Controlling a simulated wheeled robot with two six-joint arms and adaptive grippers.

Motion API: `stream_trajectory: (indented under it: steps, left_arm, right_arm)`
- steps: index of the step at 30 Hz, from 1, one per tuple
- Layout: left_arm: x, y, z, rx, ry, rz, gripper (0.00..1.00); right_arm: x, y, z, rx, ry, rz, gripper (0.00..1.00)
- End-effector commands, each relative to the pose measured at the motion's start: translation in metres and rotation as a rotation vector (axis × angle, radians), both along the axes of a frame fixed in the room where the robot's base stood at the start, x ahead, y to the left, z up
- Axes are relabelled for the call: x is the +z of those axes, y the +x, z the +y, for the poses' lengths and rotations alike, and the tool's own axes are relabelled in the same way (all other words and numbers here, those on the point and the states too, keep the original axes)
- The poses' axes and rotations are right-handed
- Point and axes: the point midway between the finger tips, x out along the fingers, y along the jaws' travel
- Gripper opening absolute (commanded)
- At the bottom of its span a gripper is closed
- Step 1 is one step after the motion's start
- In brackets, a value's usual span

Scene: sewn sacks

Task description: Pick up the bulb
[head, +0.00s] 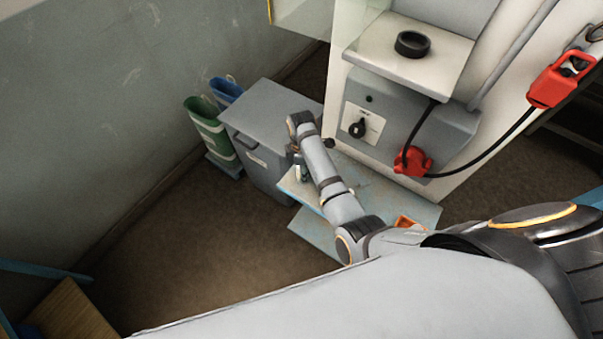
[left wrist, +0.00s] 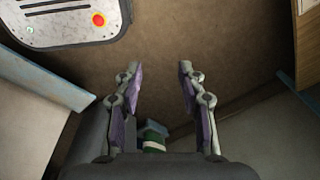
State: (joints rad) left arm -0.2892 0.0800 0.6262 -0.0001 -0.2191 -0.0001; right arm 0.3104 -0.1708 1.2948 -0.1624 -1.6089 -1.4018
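I cannot make out a bulb in either view. My left gripper (head: 301,172) hangs below the end of the grey arm, beside the grey cabinet and over the edge of the low blue-grey platform. In the left wrist view my left gripper (left wrist: 158,72) has its two fingers spread wide apart. Nothing is between them, only brown floor beyond. My right gripper is in neither view.
A grey cabinet (head: 252,148) stands beside a green bin (head: 212,132) and a blue bin (head: 226,90). A white machine (head: 432,62) carries a black ring (head: 412,44) and red plugs (head: 548,88). Brown floor (head: 205,235) is open at left.

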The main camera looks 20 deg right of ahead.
Motion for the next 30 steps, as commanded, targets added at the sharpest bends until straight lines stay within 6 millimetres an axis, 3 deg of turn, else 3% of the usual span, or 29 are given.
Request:
stream_trajectory:
  steps: [2,7,12,22,30]
  left_arm:
    - [0.0,-0.004,0.0,0.0,0.0,0.006,0.4]
    - [-0.001,-0.019,0.0,0.001,0.0,0.027,0.4]
    - [-0.001,-0.019,0.0,0.001,0.0,0.028,0.4]
    - [0.004,-0.011,0.0,0.0,0.0,0.016,0.4]
    - [0.035,-0.01,0.0,0.0,0.0,0.015,0.4]
  right_arm:
    - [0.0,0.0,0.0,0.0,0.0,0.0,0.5]
    - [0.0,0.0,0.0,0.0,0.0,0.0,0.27]
    - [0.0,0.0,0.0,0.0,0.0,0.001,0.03]
    - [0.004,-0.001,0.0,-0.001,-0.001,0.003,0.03]
    - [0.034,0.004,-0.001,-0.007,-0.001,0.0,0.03]
